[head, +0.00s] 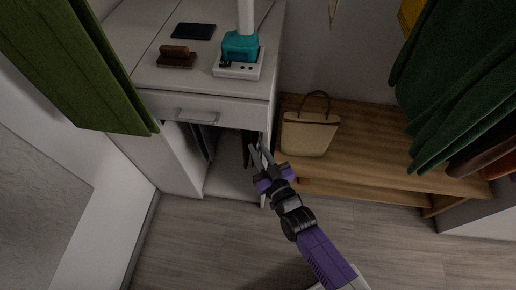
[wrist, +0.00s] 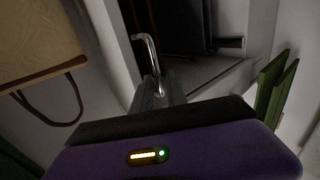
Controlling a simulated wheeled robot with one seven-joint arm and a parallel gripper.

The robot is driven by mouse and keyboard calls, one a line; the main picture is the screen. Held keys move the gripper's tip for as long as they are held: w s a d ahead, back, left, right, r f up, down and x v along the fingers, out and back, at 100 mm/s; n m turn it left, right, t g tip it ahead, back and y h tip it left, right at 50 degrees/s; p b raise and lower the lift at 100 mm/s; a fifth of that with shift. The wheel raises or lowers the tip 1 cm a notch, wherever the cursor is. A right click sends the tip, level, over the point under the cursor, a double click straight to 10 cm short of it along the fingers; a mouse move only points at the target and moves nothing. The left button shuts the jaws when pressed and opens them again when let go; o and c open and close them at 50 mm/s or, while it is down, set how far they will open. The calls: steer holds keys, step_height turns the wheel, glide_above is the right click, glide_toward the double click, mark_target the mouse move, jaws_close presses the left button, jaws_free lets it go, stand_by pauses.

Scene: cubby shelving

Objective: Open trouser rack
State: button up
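The white cabinet (head: 225,111) has an open compartment below its drawer. Dark shapes (head: 207,140) show inside it, perhaps the trouser rack and what hangs on it; shadow hides its details. My gripper (head: 261,156) is at the compartment's right front edge, its two fingers apart in the head view. In the wrist view, a bent metal bar (wrist: 149,50) stands just beyond my gripper's grey finger part (wrist: 160,92), against a pale panel edge. I cannot tell whether they touch. Dark hanging shapes (wrist: 185,25) show behind the bar.
The drawer above has a bar handle (head: 197,116). A wooden bench (head: 355,150) with a straw bag (head: 309,133) stands to the right. The floor in front is clear.

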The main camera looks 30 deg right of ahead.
steer(key=shift+w, duration=0.2)
steer(key=shift+c, duration=0.5)
jaws_close()
stand_by(0.9)
